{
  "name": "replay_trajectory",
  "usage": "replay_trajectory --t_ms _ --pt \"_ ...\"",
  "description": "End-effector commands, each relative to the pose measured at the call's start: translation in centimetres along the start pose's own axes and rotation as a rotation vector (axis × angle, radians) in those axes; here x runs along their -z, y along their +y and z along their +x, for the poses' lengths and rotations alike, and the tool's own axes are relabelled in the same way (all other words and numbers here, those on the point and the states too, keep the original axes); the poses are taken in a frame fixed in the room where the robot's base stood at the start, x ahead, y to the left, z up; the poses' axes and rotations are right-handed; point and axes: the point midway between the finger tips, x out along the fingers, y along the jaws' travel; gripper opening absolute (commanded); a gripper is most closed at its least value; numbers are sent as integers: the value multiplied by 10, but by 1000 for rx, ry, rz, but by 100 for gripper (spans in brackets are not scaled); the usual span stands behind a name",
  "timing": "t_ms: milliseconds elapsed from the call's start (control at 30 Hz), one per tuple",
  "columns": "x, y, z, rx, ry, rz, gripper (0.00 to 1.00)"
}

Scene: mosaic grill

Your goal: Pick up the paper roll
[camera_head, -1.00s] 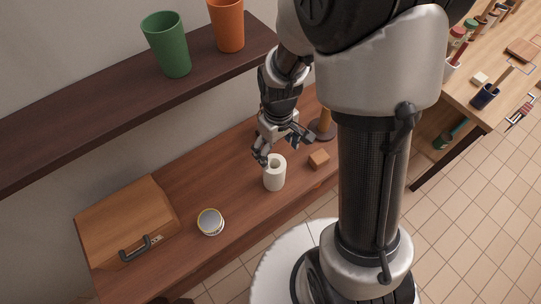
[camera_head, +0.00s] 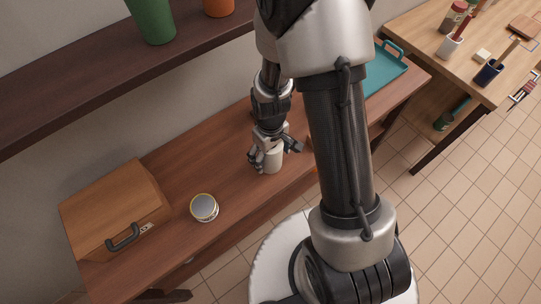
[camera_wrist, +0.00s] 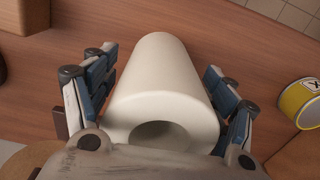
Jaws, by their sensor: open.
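The white paper roll (camera_head: 272,160) stands upright on the brown wooden bench. In the wrist view the roll (camera_wrist: 160,75) fills the middle, with its hollow end towards the camera. My gripper (camera_head: 274,156) is open and lowered over the roll. In the wrist view one finger of my gripper (camera_wrist: 160,98) is on each side of the roll, with a gap visible at the right. The upper part of the roll is partly hidden by my gripper in the head view.
A round tin (camera_head: 204,207) and a wooden case (camera_head: 115,205) with a dark handle stand left on the bench (camera_head: 200,165). A dark shelf (camera_head: 90,85) with a green cup (camera_head: 152,20) overhangs behind. A teal tray (camera_head: 385,72) lies at the right.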

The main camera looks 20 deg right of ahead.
Motion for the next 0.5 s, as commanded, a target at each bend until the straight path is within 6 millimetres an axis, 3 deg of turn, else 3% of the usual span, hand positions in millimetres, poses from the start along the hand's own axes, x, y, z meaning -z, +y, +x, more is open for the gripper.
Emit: replay_trajectory --t_ms 67,267,500 --pt "0 0 8 0 0 0 77" --pt "0 0 7 0 1 1 77" --pt "0 0 7 0 1 1 62"
